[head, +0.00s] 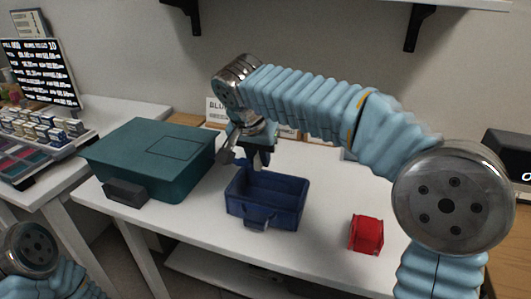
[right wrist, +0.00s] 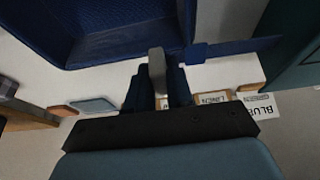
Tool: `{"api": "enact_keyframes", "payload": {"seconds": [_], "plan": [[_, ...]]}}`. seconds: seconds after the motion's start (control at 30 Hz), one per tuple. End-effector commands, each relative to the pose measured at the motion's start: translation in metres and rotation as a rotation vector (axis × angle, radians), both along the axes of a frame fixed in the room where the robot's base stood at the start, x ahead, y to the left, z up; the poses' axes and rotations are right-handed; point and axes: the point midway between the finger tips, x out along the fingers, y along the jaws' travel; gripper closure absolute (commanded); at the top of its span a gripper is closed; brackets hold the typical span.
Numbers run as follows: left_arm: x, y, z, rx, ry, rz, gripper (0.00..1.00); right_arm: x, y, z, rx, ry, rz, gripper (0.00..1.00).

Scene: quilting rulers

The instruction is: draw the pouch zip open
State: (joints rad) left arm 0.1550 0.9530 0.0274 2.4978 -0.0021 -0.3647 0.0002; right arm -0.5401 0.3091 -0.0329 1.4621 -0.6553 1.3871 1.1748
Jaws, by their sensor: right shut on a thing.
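The dark blue pouch (head: 235,205) stands on the white table and looks like an open-topped box, with its inside showing and a handle-like loop on its front. In the right wrist view the pouch (right wrist: 110,45) fills the upper left. My right gripper (head: 260,163) is at the pouch's back rim, pointing down. In the right wrist view its fingers are shut on a grey tab, which looks like the zip pull (right wrist: 157,67). A blue strip (right wrist: 235,48) sticks out beyond the pouch's corner beside the tab. My left gripper is out of view; only part of that arm shows at lower left.
A teal lidded box (head: 150,160) stands left of the pouch, with a dark block (head: 126,193) at its front. A small red object (head: 366,234) lies to the right. Label cards (right wrist: 257,108) stand behind the pouch. The table between pouch and red object is clear.

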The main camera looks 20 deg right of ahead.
Motion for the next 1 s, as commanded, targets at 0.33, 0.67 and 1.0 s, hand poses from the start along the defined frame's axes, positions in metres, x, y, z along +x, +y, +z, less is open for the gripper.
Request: {"api": "enact_keyframes", "payload": {"seconds": [0.33,0.67,1.0], "plan": [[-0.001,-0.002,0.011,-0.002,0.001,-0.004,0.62,0.012,0.018,0.0,0.001,-0.002,0.001,1.0],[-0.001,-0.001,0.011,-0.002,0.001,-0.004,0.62,0.012,0.018,0.0,0.001,-0.001,0.0,0.57],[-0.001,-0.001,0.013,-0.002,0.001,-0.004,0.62,0.009,0.02,0.011,0.001,-0.002,0.001,0.57]]}}
